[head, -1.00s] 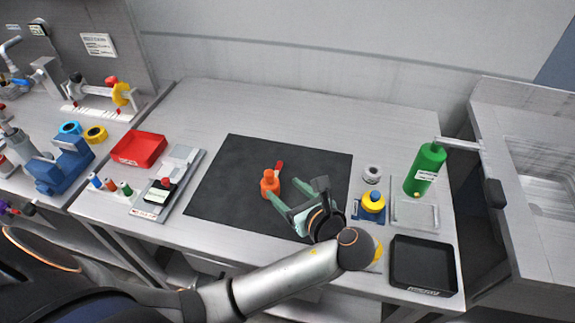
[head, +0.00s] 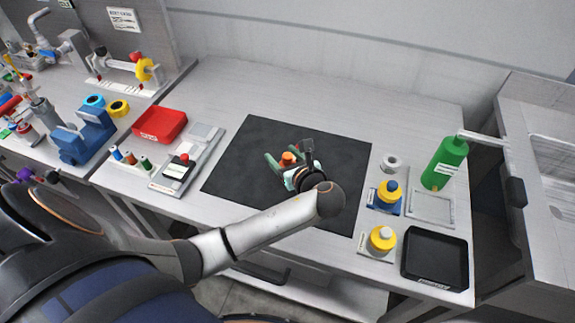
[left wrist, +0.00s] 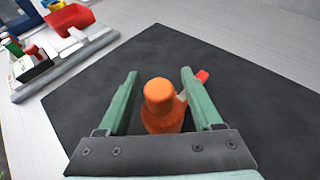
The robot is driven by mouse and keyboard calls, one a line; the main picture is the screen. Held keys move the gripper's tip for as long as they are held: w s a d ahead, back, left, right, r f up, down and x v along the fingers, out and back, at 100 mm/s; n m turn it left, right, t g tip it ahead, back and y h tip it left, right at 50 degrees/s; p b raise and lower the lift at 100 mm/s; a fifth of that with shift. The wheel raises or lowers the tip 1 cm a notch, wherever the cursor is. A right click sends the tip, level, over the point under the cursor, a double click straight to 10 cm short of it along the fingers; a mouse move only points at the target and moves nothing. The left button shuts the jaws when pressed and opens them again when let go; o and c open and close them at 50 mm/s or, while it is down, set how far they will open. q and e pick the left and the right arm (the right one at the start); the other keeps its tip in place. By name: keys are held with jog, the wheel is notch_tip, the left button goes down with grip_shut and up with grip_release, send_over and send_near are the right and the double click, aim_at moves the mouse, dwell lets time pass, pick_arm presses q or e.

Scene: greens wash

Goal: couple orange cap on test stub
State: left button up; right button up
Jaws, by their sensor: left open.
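The orange cap (head: 287,160) stands on the dark mat, with a rounded top and a wider lower body. In the left wrist view, the cap (left wrist: 160,108) stands between two green fingers, with a small red-tipped lever at its right side. My left gripper (head: 290,154) is open, with a finger on either side of the cap; a gap shows at the left finger. In the left wrist view the gripper (left wrist: 158,82) hides the cap's lowest part. I cannot tell which fitting is the test stub. My right gripper is not in view.
A red tray (head: 160,125) and a grey panel (head: 190,160) lie left of the mat (head: 240,185). Yellow-topped items, a green bottle (head: 444,163) and a black tray (head: 434,258) stand right. A pipe fixture (head: 125,72) stands on the left bench.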

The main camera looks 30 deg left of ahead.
pick_arm(q)
jog(key=shift+w+a+f, duration=0.1)
jog(key=shift+a, duration=0.05)
grip_shut()
dwell(0.4)
